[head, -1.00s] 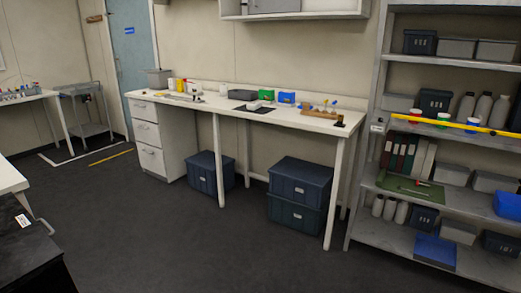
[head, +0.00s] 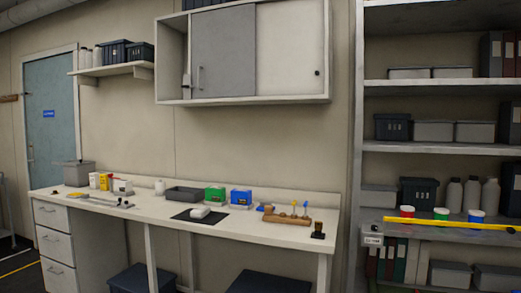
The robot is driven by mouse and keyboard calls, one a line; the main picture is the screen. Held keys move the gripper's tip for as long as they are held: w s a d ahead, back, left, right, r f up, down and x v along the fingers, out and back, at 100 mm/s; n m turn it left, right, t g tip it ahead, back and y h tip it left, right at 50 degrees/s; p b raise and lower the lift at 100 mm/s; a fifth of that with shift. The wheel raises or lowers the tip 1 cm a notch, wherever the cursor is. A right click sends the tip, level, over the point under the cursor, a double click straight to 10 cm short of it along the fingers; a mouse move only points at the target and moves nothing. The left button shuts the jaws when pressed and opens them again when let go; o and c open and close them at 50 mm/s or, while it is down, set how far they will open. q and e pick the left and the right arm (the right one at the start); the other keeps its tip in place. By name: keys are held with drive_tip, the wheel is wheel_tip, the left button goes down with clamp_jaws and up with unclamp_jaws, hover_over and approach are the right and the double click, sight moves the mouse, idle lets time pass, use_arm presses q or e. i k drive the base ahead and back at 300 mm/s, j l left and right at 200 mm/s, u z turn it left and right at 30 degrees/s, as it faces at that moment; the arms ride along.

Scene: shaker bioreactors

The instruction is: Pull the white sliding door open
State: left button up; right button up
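A wall cabinet (head: 243,101) hangs above the bench in the head view. Its white sliding door (head: 290,50) covers the right part of the front and has a small dark round pull (head: 317,72) near its right edge. A grey door panel (head: 224,52) with a vertical handle (head: 198,78) covers the middle. The left end of the cabinet is uncovered and shows its inside. Neither of my grippers is in view.
A long white bench (head: 265,230) stands below the cabinet, with a black mat (head: 188,216), a dark tray (head: 186,195), green and blue boxes and a wooden rack on it. A grey shelving unit (head: 440,87) stands close on the right. A blue door (head: 50,120) is at the far left.

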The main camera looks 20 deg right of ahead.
sight(291, 41)
drive_tip(key=i+j+z, duration=0.15)
drive_tip(key=i, duration=0.5)
drive_tip(key=i+j+z, duration=0.2)
drive_tip(key=i, duration=0.5)
drive_tip(key=l, duration=0.1)
